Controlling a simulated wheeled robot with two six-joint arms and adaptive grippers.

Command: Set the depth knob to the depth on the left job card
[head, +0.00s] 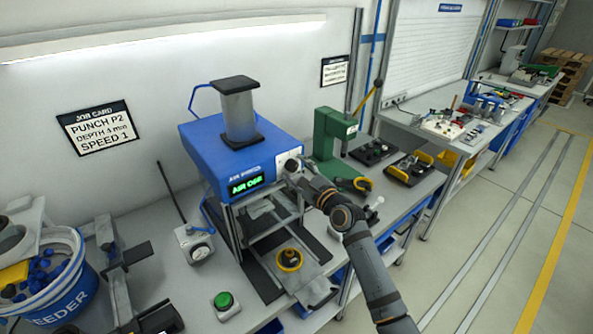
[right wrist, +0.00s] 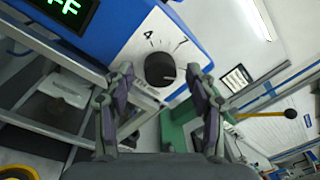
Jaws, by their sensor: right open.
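The left job card (head: 95,128) on the back wall reads PUNCH P2, DEPTH 4 mm, SPEED 1. The black round depth knob (right wrist: 160,69) is on a white plate on the front of the blue press (head: 225,150). The figures 4 and 7 show above it, and a pale pointer line on it seems to point right, away from the 4. My right gripper (right wrist: 161,95) is open in front of the knob, one finger to each side, with nothing held. In the head view the right gripper (head: 297,172) partly hides the knob. My left gripper does not show.
The press display (head: 246,185) is lit green and reads AIR OFF. A green lever press (head: 335,140) stands close to the right. A grey dial box (head: 194,243), a green button (head: 224,301) and a blue feeder bucket (head: 55,290) stand at left.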

